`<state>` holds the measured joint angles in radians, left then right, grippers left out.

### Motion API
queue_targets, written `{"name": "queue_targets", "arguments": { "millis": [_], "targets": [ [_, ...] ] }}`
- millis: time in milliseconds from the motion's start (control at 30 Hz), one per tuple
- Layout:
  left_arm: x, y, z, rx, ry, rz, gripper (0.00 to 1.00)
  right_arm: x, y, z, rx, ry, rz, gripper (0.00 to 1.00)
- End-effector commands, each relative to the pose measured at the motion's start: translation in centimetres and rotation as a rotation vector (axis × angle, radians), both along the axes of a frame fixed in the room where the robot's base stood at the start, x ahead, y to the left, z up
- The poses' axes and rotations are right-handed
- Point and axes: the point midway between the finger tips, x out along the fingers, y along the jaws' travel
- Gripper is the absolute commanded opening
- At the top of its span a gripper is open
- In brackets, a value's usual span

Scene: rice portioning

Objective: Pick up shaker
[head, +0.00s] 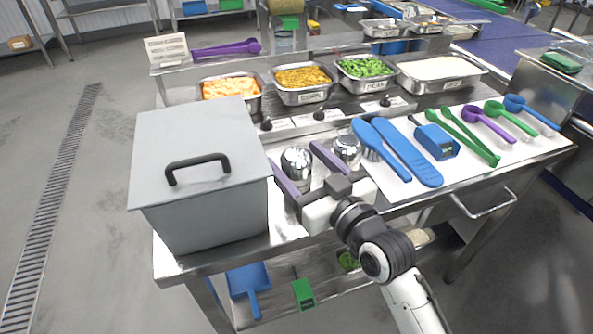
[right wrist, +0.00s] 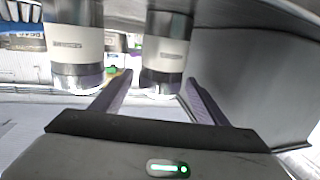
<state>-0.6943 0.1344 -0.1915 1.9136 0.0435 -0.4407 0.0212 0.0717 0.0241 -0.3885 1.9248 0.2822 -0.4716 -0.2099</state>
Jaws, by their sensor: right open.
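Two metal shakers with rounded shiny tops stand upright side by side on the white board at the counter's front. The left shaker (head: 297,165) is beside the grey box, and the right shaker (head: 347,147) is a little farther right. My right gripper (head: 294,154) is open, its purple fingers on either side of the left shaker. In the right wrist view this shaker (right wrist: 165,50) stands between and beyond the fingertips (right wrist: 158,78); whether they touch it I cannot tell. The other shaker (right wrist: 77,42) is outside the left finger. My left gripper is out of view.
A large grey lidded box (head: 200,215) stands close to the left of my right gripper. Blue utensils (head: 400,150) lie right of the shakers. Food pans (head: 303,92) line the back. A blue device (head: 437,141) and coloured scoops (head: 490,122) lie farther right.

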Motion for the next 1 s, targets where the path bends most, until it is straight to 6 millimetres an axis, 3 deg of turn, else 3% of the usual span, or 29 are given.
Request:
{"name": "queue_targets", "arguments": {
  "millis": [300, 567, 667, 867, 1000],
  "targets": [
    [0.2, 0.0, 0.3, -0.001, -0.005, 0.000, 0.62, 3.8, 2.1, -0.1, 0.002, 0.001, -0.001, 0.68],
    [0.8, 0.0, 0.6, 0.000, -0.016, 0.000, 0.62, 4.1, 2.2, -0.1, 0.001, 0.000, -0.002, 0.68],
    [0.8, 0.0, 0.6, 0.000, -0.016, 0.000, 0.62, 4.1, 2.2, -0.1, 0.001, 0.000, -0.002, 0.56],
    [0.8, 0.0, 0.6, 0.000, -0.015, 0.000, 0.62, 4.1, 2.2, -0.1, 0.001, 0.000, -0.002, 0.22],
    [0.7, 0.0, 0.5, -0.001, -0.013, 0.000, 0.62, 4.1, 2.2, -0.1, 0.001, 0.000, -0.002, 0.21]
  ]
}}
